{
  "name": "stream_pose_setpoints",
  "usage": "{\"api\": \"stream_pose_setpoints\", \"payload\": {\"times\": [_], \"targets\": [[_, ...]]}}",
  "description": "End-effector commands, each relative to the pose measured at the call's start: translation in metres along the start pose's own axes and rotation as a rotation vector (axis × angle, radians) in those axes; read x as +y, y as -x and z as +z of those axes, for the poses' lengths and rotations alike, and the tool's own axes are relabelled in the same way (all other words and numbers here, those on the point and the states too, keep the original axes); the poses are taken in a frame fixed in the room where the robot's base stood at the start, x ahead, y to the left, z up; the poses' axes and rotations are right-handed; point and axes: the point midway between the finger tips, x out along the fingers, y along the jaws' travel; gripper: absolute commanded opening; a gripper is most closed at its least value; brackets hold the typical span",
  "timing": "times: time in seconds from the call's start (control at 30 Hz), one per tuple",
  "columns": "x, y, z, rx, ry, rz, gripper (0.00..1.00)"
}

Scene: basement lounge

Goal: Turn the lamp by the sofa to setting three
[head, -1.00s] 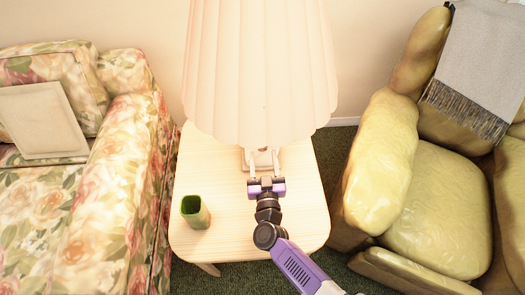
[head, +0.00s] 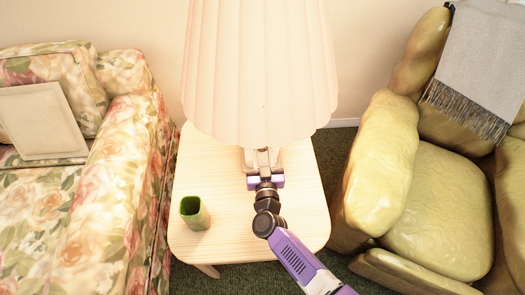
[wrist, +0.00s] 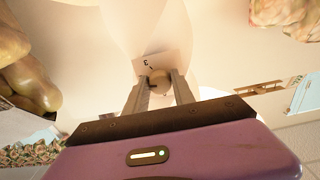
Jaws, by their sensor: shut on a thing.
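The lamp has a large pleated cream shade (head: 262,70) and stands on a light wooden side table (head: 230,240) beside the floral sofa (head: 95,215). Its base is mostly hidden under the shade and behind my gripper. In the wrist view, a small round knob (wrist: 160,83) sits in front of a pale plate (wrist: 147,61) marked with a 3 and a short line. My gripper (wrist: 160,77) is shut on the knob, one finger on each side. In the head view, my gripper (head: 263,157) reaches under the shade's front edge. The knob's pointer is not clear.
A green hollow cup (head: 194,212) stands on the table's left part, clear of my arm. A yellow-green armchair (head: 430,215) with a grey throw (head: 480,70) stands close on the right. The table's front is bare around the arm.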

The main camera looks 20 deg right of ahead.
Motion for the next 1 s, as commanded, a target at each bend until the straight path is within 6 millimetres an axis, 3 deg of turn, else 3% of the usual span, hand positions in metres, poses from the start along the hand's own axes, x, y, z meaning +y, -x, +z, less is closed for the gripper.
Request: {"api": "stream_pose_setpoints", "payload": {"times": [0.37, 1.0], "targets": [[-0.0001, 0.0004, 0.0003, 0.0, -0.119, 0.0, 0.0], [-0.0005, 0.0006, 0.001, 0.0, -0.66, 0.001, 0.0]]}}
